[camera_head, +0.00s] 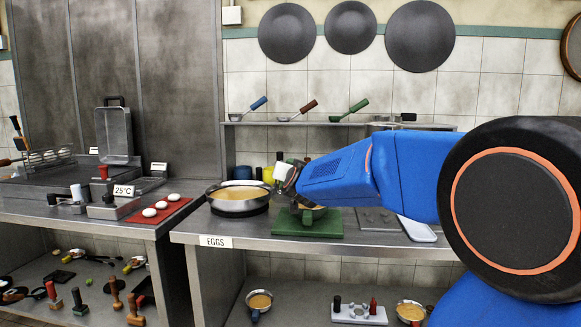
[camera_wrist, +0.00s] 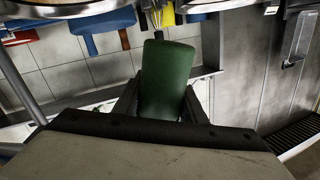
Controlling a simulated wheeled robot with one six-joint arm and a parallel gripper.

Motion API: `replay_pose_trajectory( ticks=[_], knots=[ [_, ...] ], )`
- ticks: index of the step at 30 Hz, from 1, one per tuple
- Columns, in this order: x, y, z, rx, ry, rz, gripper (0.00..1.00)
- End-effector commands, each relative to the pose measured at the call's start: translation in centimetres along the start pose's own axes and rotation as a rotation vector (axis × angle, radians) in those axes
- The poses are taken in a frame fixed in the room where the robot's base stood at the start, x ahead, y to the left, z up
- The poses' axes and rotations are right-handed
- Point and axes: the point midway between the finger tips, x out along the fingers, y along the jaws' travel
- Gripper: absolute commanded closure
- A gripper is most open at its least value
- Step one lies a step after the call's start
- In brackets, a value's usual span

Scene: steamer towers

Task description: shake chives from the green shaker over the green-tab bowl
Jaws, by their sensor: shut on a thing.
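My gripper (camera_wrist: 165,108) is shut on the green shaker (camera_wrist: 165,75), which fills the middle of the wrist view between the two fingers. In the head view my gripper (camera_head: 287,178) is over the counter, between the large pan and the green board; the shaker is not clearly visible there. A bowl with yellowish contents (camera_head: 316,209) sits at the green board (camera_head: 310,229), partly hidden by my arm, just below and right of my gripper. Its tab cannot be made out clearly. No falling chives are visible.
A large pan (camera_head: 239,204) of yellow liquid stands left of the gripper. A grey tray (camera_head: 377,219) lies right of the green board. A wall shelf (camera_head: 300,123) holds blue, brown and green-handled ladles. A red mat (camera_head: 163,219) with eggs lies on the left counter.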

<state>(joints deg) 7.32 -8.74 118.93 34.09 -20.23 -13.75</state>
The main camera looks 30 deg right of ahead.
Motion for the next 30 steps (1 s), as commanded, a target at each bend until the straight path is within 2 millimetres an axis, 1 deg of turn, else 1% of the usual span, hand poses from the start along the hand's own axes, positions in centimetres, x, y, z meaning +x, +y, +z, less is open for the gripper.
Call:
replay_pose_trajectory(
  ticks=[3,12,21,30],
  knots=[
    [0.0,0.1,0.4,0.124,-0.022,0.0,1.0],
    [0.0,0.2,1.4,0.394,-0.069,0.0,1.0],
    [0.1,0.5,1.7,0.601,-0.104,0.0,1.0],
    [0.1,0.6,1.9,0.761,-0.133,-0.001,1.0]
  ],
)
